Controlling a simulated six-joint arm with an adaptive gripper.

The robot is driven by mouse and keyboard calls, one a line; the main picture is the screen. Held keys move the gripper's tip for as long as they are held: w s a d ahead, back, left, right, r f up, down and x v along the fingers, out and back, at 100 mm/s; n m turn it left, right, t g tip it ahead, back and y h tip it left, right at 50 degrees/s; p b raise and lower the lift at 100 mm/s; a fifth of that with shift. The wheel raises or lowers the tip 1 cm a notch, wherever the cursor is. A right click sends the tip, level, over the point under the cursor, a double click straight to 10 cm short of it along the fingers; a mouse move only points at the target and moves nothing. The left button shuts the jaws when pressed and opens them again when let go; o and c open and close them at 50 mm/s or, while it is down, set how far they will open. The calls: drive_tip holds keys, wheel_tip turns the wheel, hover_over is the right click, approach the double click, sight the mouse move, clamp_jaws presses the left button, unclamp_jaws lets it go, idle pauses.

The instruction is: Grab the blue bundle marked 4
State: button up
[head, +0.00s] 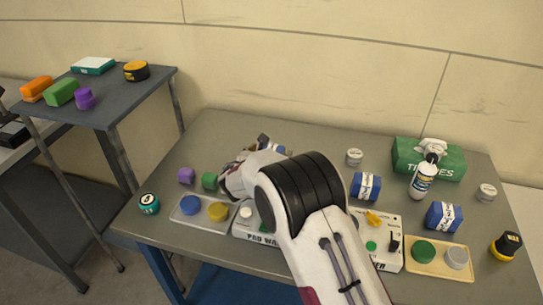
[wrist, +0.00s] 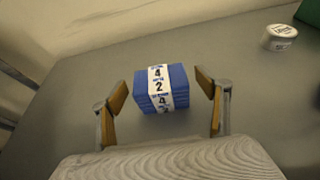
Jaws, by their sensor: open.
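In the wrist view a blue bundle (wrist: 178,80) with a white band lies on the grey table. The figures on its band look like 4 and 2, repeated. My gripper (wrist: 161,91) is open, with one tan-padded finger on each side of this bundle and a gap at both sides. In the head view my arm hides most of the gripper and of this bundle; a bit of blue (head: 275,147) shows beyond the wrist. Two more blue bundles with white bands lie to the right, one at mid-table (head: 358,186) and one near the right side (head: 434,215); their marks are too small to read.
A white-lidded tin (head: 354,157) stands nearer the bundle; trays with round pucks (head: 425,249) line the front edge. The table around the gripped area is clear in the wrist view.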

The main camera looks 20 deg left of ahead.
sight(275, 147)
drive_tip(key=shift+w, duration=0.15)
drive_tip(key=shift+x, duration=2.5)
drive_tip(key=c, duration=1.3)
